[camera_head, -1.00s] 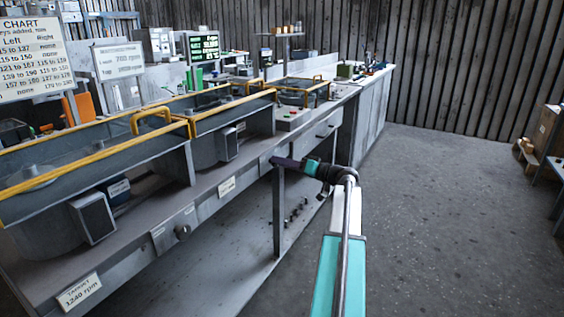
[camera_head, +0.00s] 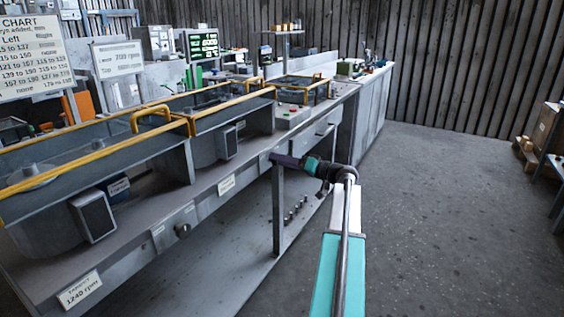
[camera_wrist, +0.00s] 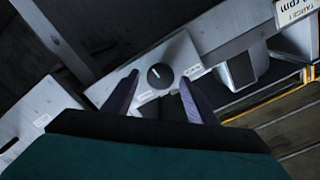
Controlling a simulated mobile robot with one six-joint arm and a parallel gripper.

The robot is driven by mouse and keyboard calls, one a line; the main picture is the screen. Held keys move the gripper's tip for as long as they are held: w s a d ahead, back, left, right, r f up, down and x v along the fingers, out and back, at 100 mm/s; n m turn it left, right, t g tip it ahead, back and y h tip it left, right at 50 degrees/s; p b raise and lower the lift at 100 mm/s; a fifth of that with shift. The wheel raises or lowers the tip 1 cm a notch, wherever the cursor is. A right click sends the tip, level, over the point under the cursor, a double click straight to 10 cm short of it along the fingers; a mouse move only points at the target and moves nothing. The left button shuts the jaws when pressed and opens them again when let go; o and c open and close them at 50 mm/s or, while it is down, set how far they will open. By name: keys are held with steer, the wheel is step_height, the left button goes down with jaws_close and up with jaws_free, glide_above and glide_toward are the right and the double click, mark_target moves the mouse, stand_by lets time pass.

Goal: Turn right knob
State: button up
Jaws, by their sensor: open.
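The right knob (camera_wrist: 160,76) is a round black dial with a white pointer line, on a pale plate on the bench front. In the wrist view it sits between my gripper's (camera_wrist: 159,82) two purple fingertips, one on each side. The fingers are apart and nothing is held. I cannot tell whether the tips reach the knob's depth. In the head view my gripper (camera_head: 274,158) is at the bench's front rail and hides this knob. Another knob (camera_head: 182,231) shows further left on the same front.
The long grey bench (camera_head: 130,250) carries yellow-railed housings (camera_head: 95,155). A small panel with a red button (camera_head: 292,112) stands on it above my gripper. A table leg (camera_head: 278,215) is just below my gripper. The floor (camera_head: 430,230) to the right is clear.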

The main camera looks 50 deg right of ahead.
steer(key=shift+s, duration=0.1)
steer(key=v, duration=1.3)
steer(key=shift+s+p, duration=0.3)
steer(key=shift+p, duration=0.1)
